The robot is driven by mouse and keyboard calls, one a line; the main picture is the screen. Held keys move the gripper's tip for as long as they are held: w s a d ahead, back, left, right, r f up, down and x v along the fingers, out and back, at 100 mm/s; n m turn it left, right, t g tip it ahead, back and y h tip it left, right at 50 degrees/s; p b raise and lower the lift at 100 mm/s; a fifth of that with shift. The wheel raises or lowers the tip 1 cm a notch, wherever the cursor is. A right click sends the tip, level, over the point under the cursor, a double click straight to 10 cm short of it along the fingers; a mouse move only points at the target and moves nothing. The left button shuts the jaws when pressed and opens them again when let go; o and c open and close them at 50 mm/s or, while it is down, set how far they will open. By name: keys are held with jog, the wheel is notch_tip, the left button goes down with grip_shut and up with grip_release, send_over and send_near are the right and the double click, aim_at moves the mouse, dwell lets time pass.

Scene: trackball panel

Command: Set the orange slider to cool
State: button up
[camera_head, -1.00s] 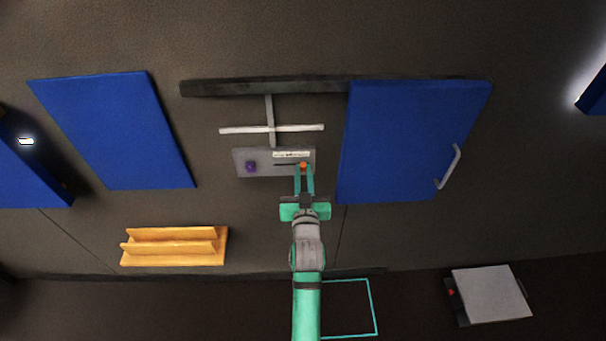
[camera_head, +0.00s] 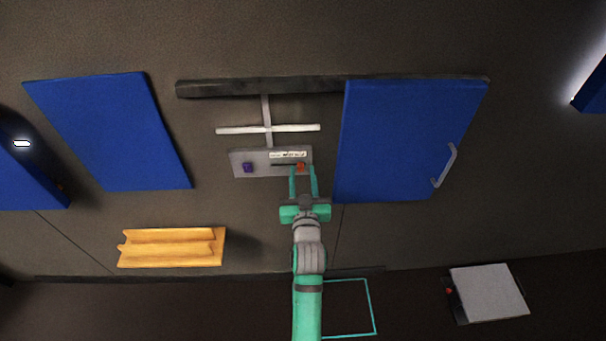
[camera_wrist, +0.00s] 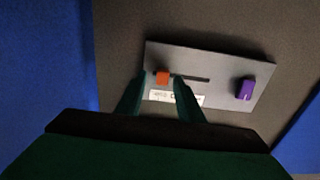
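The orange slider (camera_head: 300,167) sits on a grey panel (camera_head: 238,159) at the right end of its dark slot. In the wrist view the slider (camera_wrist: 163,77) shows at the left end of the slot, with the slot running off to the right. My gripper (camera_head: 303,168) is open at the panel. Its two teal fingers stand on either side of the slider, with visible gaps. A white label (camera_head: 288,154) lies along the slot; its words are too small to read. In the wrist view a finger hides part of the label.
A purple knob (camera_head: 248,168) is on the panel's left side. A blue door (camera_head: 405,140) with a grey handle (camera_head: 446,165) is close on the right. A pale cross-bar (camera_head: 235,130) is above the panel. An orange rack (camera_head: 172,258) is lower left.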

jog(key=s, duration=1)
jog(key=shift+s+d, duration=0.15)
jog(key=shift+d, duration=0.3)
jog(key=s+f+h, duration=0.1)
jog(key=s+f, duration=0.2)
jog(key=s, duration=0.3)
jog(key=s+d+f+m+g, duration=0.1)
jog(key=s+f, duration=0.3)
jog(key=s, duration=0.3)
jog(key=s+f+h, duration=0.1)
jog(key=s+f, duration=0.2)
jog(key=s, duration=0.3)
jog(key=s+r+g, duration=0.1)
jog(key=s, duration=1.7)
jog(key=shift+a+r+g, duration=0.15)
jog(key=shift+r+g, duration=0.1)
jog(key=shift+g, duration=0.05)
jog(key=shift+c, duration=0.3)
dwell(1.2)
